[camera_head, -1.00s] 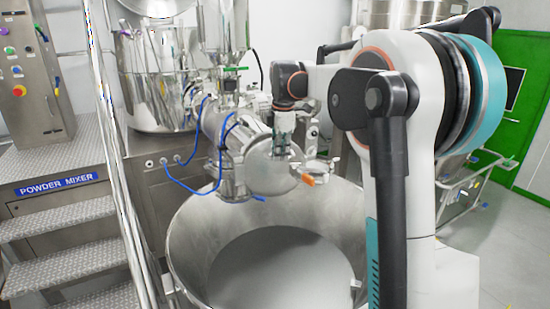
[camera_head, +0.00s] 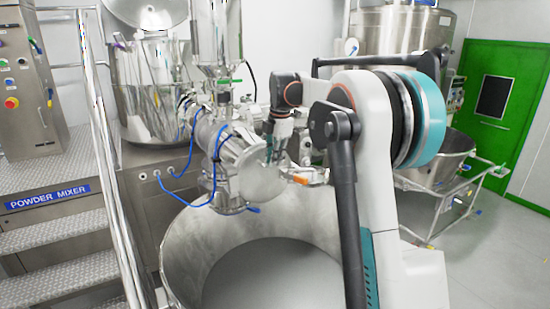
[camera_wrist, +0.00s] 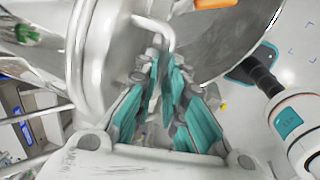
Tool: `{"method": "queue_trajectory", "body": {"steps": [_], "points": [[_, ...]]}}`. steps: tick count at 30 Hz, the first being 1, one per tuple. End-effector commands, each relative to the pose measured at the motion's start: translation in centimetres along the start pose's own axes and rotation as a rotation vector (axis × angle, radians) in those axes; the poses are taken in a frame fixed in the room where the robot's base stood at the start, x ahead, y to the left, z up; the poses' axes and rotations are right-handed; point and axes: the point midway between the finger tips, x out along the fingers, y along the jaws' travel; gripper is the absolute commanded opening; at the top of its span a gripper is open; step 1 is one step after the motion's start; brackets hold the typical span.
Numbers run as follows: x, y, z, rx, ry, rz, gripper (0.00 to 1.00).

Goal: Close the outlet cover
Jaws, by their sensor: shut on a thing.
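The outlet cover (camera_head: 262,186) is a round pale metal disc at the end of the horizontal steel outlet (camera_head: 215,135), above the bin. An orange-tipped latch (camera_head: 299,180) sticks out to its right. My gripper (camera_head: 269,150) points down at the cover's upper edge. In the wrist view its teal fingers (camera_wrist: 158,65) are closed around a bent metal rod handle (camera_wrist: 160,30) beside the round metal rim (camera_wrist: 100,45). The fingers hide part of the handle. Whether the cover sits flush on the outlet cannot be told.
A large open steel bin (camera_head: 190,245) stands below the outlet. Blue hoses (camera_head: 180,195) loop at the outlet's left. Metal steps (camera_head: 60,235) with a rail are at the left. A wheeled steel vessel (camera_head: 440,165) stands at the right, with free floor in front.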

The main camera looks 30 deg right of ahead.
Motion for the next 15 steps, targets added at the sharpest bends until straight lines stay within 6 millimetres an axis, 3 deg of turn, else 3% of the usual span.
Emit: {"method": "queue_trajectory", "body": {"steps": [3,4,6,15], "points": [[-0.08,0.18,0.05,-0.004,-0.003,0.005,0.0],[-0.09,0.19,0.06,-0.004,-0.003,0.005,0.15],[-0.08,0.17,0.05,-0.004,-0.003,0.005,0.31],[-0.08,0.11,0.01,-0.002,-0.002,0.003,0.31]]}}
